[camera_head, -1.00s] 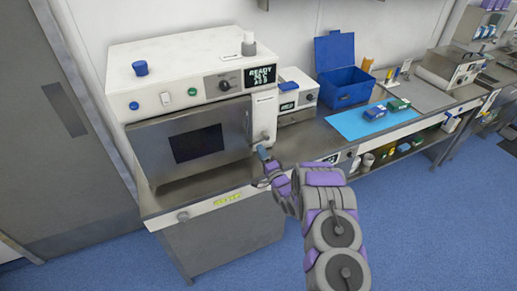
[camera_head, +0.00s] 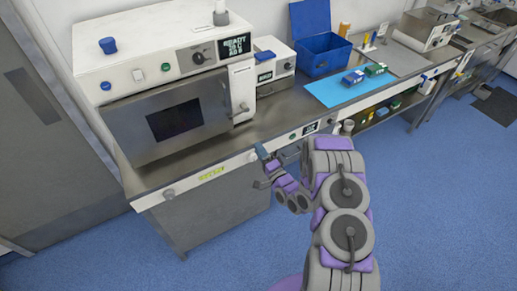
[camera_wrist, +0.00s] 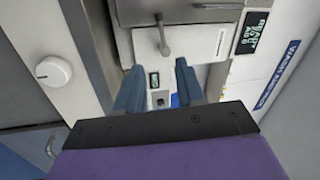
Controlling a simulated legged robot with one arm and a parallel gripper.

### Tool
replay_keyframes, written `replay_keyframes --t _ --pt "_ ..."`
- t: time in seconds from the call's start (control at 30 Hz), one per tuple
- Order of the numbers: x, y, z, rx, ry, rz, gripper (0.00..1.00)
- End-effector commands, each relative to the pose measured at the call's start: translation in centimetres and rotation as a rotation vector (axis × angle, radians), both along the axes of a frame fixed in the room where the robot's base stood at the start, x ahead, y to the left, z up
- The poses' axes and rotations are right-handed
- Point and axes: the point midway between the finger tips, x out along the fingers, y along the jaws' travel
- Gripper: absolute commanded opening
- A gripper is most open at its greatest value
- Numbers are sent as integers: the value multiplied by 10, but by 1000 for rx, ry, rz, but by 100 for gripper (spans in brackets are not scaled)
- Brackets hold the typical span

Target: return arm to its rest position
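My gripper (camera_head: 275,157) is in front of the bench's front edge in the head view, at the end of my bent grey and purple arm. In the wrist view its two blue-grey fingers (camera_wrist: 158,68) stand apart with nothing held between them. The closed steriliser (camera_head: 168,118), a white box with a steel door and dark window, stands on the bench to the left of the gripper. Its display reads READY. The gripper appears apart from the door and bench, though the exact gap is hard to tell.
The steel bench (camera_head: 262,128) runs along the wall. A small white device (camera_head: 272,72), an open blue bin (camera_head: 322,58) and a blue mat (camera_head: 335,92) with small boxes are on it. The blue floor (camera_head: 445,215) at the right is clear.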

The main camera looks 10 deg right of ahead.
Motion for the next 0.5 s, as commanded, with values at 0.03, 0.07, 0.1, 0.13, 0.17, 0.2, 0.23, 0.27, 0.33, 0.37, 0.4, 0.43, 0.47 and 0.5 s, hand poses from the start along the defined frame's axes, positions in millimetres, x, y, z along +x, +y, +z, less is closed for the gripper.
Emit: replay_keyframes --t 0.03,0.07,0.1,0.13,0.17,0.2,0.23,0.27,0.33,0.37,0.4,0.43,0.47,0.5 --pt "0 0 0 0 0 0 38" --pt "0 0 0 0 0 0 38" --pt "0 0 0 0 0 0 38" --pt "0 0 0 0 0 0 38" --pt "0 0 0 0 0 0 38" --pt "0 0 0 0 0 0 38" --pt "0 0 0 0 0 0 38" --pt "0 0 0 0 0 0 38" --pt "0 0 0 -1 1 1 38" --pt "1 0 0 -5 2 0 38" --pt "2 0 1 -16 4 0 38" --pt "4 0 2 -29 10 -1 38" --pt "5 0 2 -47 17 -1 38" --pt "8 0 3 -79 32 -2 38"
